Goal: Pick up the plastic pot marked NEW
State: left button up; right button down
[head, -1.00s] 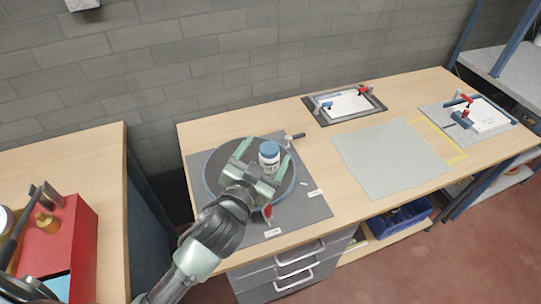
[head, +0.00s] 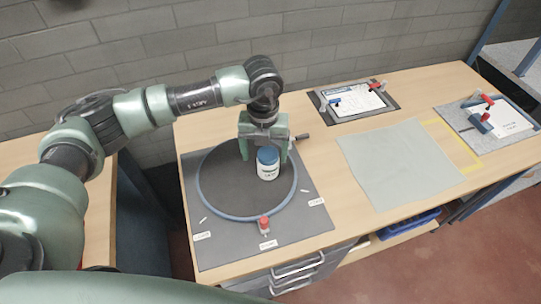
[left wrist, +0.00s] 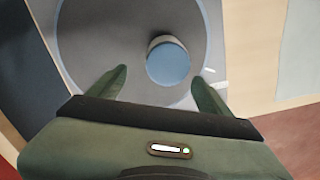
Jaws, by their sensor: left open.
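The plastic pot (head: 268,165) is white with a blue lid and stands upright on the round dark plate (head: 225,190) with a grey-blue rim. Its print is too small to read. In the left wrist view the blue lid (left wrist: 168,63) lies between and just beyond the fingertips, with a gap to each. My right gripper is not in view.
The plate lies on a dark grey mat (head: 305,220) with small white labels. A small red-topped item (head: 263,224) stands at its front rim. To the right are a bare pale mat (head: 395,160) and two clamped clipboards (head: 352,99) (head: 495,125).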

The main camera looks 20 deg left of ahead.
aim_at(268, 152)
pick_arm(q)
jog(key=w+f, duration=0.1)
jog(key=w+f+p, duration=0.1)
jog(key=f, duration=0.1)
jog(key=shift+w+d+f, duration=0.1)
jog(key=shift+w+f, duration=0.05)
jog(key=shift+w, duration=0.1)
jog(key=shift+s+f, duration=0.2)
jog(key=shift+s, duration=0.05)
jog(key=shift+s+d+f+p, duration=0.1)
jog(key=shift+s+f+p, duration=0.1)
jog(key=shift+f+p, duration=0.35)
jog(key=shift+s+f+p, duration=0.2)
jog(key=shift+f+p, duration=0.25)
jog(key=shift+f, duration=0.05)
jog(key=shift+w+f, duration=0.2)
jog(key=shift+f, duration=0.35)
jog(key=shift+w+f, duration=0.15)
jog(key=shift+f, duration=0.35)
jog(key=shift+w+f, duration=0.1)
jog(key=shift+f, duration=0.1)
jog(key=shift+r, duration=0.1)
jog(key=c, duration=1.6)
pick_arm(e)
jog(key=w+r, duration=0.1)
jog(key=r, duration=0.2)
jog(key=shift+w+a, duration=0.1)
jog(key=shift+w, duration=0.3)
